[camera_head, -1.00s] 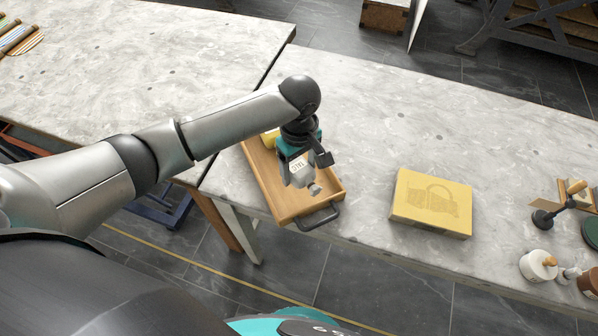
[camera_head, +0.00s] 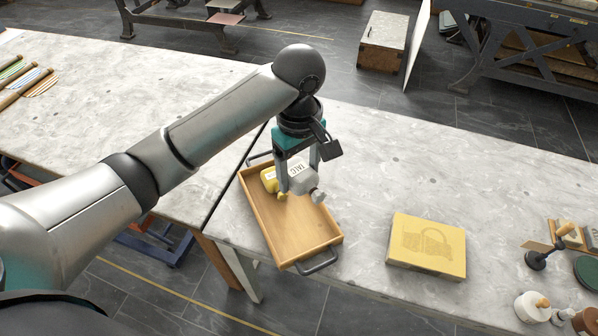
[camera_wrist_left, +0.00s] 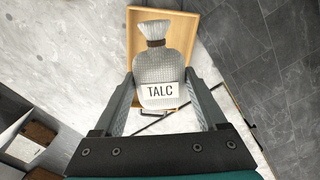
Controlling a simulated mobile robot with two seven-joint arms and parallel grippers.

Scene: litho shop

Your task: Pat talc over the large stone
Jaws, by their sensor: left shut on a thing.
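My left gripper (camera_head: 299,178) is shut on the talc bag (camera_head: 301,173), a grey-white cloth pouch labelled TALC with a tied neck. The bag is held above the wooden tray, its neck pointing to the lower right in the head view. In the left wrist view the talc bag (camera_wrist_left: 159,72) sits between the two fingers with its label facing the camera. The large stone (camera_head: 428,243), a yellowish slab with a basket drawing on top, lies on the table to the right of the gripper. My right gripper is not in view.
Bottles, jars and a roller (camera_head: 537,260) stand at the far right. The grey tabletop (camera_head: 375,165) between tray and stone is clear.

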